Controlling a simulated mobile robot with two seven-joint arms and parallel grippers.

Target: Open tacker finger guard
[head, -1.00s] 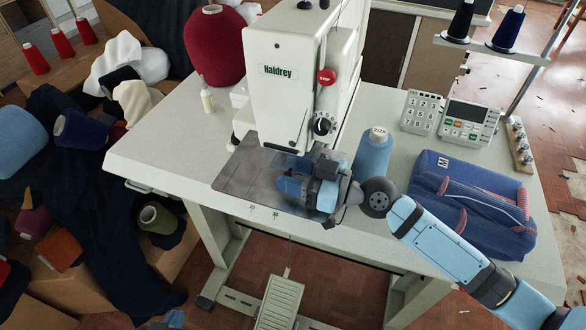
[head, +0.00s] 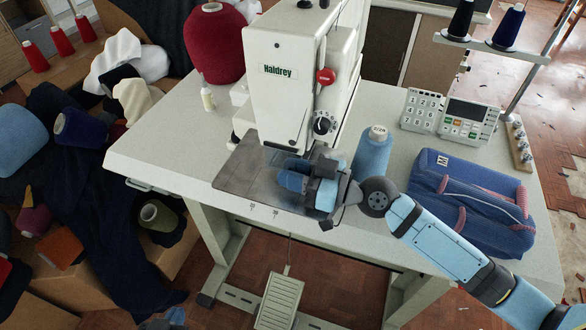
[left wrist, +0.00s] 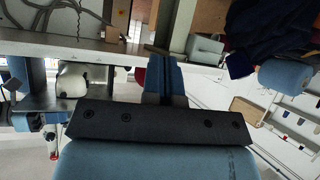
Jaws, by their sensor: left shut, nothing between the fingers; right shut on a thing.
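The white Haldrey tacker (head: 285,88) stands on the table, with its sewing head over a dark metal plate (head: 238,172). The finger guard is at the front under the head, a see-through piece mostly hidden by my right gripper (head: 288,176). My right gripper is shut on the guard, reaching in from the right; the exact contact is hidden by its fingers. My left gripper shows in the left wrist view (left wrist: 165,82), shut and empty, below the table's level or near its edge. In the head view only a small blue part of my left arm shows at the bottom left.
A blue thread cone (head: 372,152) stands close behind my right wrist. A blue zipped bag (head: 470,203) lies right of my forearm, and a keypad panel (head: 450,115) stands behind it. A pedal (head: 280,302) is under the table (head: 150,150). The table's left front is clear.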

